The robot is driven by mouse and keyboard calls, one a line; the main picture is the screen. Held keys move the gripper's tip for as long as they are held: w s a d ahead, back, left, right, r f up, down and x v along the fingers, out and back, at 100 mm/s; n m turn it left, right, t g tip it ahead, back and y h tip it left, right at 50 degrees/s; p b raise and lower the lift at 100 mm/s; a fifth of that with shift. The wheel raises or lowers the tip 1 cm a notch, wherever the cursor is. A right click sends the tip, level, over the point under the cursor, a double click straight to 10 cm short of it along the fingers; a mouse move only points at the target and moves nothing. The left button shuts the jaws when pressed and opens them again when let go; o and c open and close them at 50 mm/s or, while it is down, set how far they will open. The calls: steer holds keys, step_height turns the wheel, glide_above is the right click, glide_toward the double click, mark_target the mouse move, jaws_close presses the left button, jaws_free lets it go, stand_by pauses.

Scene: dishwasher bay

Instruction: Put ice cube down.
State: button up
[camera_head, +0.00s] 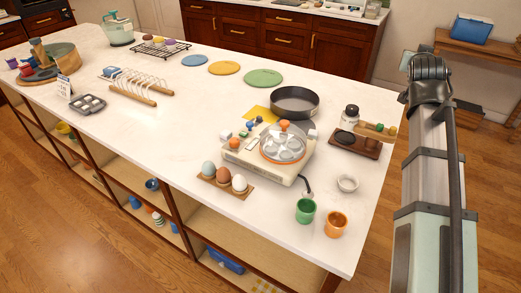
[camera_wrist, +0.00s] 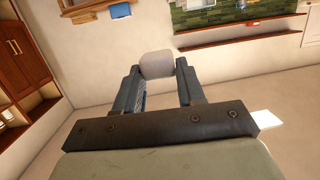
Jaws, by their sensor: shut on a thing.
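The ice cube (camera_wrist: 157,65) is a pale, greyish-white block with rounded edges in the wrist view. My gripper (camera_wrist: 157,75) is shut on it, with one dark finger on each side near the fingertips. The cube is held up in the air, with floor and wall behind it and no surface touching it. In the head view my arm stands at the right, beyond the counter's right edge. The gripper and the cube cannot be made out there.
A white island counter (camera_head: 180,115) holds an egg cooker (camera_head: 268,150), a dark pan (camera_head: 295,102), several eggs, green (camera_head: 306,210) and orange (camera_head: 336,223) cups, coloured discs, a rack (camera_head: 140,85) and a small grey tray (camera_head: 88,104). The counter's middle left is clear.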

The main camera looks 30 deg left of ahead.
steer(key=shift+n+y, duration=0.3)
steer(key=shift+y, duration=0.1)
steer(key=s+a, duration=0.1)
steer(key=a, duration=0.4)
steer(key=s+a, duration=0.2)
steer(key=a, duration=0.4)
steer(key=s+a+f, duration=0.1)
steer(key=s+a, duration=0.1)
steer(key=a, duration=0.4)
steer(key=shift+a, duration=0.2)
steer(key=shift+y, duration=0.3)
steer(key=s+a, duration=0.3)
steer(key=a, duration=0.2)
steer(key=s+a, duration=0.2)
steer(key=a, duration=0.3)
steer(key=s+a, duration=0.3)
steer(key=a, duration=0.2)
steer(key=shift+s, duration=0.3)
jaws_close()
steer(key=s+a+r, duration=0.1)
steer(key=s+a, duration=1.2)
glide_above(189, 160)
step_height(189, 160, down, 18)
steer(key=shift+f+n, duration=0.3)
steer(key=shift+f, duration=0.3)
steer(key=shift+f, duration=4.8)
